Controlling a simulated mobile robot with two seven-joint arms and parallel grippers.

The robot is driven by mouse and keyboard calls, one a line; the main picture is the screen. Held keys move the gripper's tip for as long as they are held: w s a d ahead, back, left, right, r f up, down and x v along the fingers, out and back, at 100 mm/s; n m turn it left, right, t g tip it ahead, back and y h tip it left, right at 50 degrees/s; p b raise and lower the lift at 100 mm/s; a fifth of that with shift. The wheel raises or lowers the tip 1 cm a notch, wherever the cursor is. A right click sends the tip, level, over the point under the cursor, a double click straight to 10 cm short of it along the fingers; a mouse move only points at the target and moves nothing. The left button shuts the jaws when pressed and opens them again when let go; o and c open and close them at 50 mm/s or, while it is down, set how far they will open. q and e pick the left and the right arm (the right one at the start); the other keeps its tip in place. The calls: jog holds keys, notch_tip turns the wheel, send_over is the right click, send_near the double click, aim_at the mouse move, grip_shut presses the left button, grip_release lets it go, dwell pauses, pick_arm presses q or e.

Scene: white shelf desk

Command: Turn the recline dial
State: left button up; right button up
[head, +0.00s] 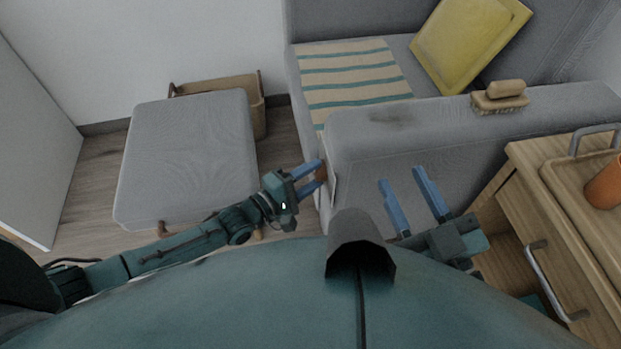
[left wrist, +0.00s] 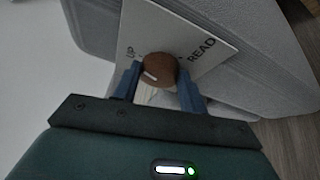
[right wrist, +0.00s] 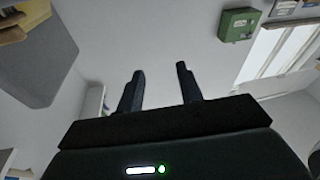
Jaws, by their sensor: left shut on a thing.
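The recline dial is a round brown knob (left wrist: 159,68) with a pale pointer mark, on a white plate (left wrist: 190,28) fixed to the sofa's side. The plate reads "UP" and "READ". In the left wrist view the pointer mark lies toward the lower left of the knob. In the head view the dial (head: 320,173) shows as a small brown patch at the front of the armrest. My left gripper (head: 315,179) has its blue fingers on either side of the dial and is shut on it. My right gripper (head: 401,185) is open and empty, in front of the armrest's side.
A brush (head: 499,97) lies on the armrest (head: 440,130). A wooden cabinet (head: 560,215) with a tray and an orange cup (head: 604,185) stands at the right.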

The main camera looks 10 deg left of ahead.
pick_arm(q)
jog(key=shift+f+m+t+h+b, duration=0.3)
jog(key=shift+m+b, duration=0.3)
jog(key=shift+m, duration=0.2)
jog(key=shift+r, duration=0.1)
pick_arm(e)
jog(key=shift+a+r+y, duration=0.1)
jog(key=shift+a+y, duration=0.1)
jog(key=shift+y, duration=0.1)
pick_arm(q)
jog(key=shift+m, duration=0.4)
jog(key=o, duration=1)
jog(key=p+v, duration=0.2)
jog(key=v, duration=1.1)
jog(key=shift+a+p, duration=0.1)
jog(key=shift+p, duration=0.25)
pick_arm(e)
jog(key=shift+d+h, duration=0.35)
jog(key=shift+h, duration=0.05)
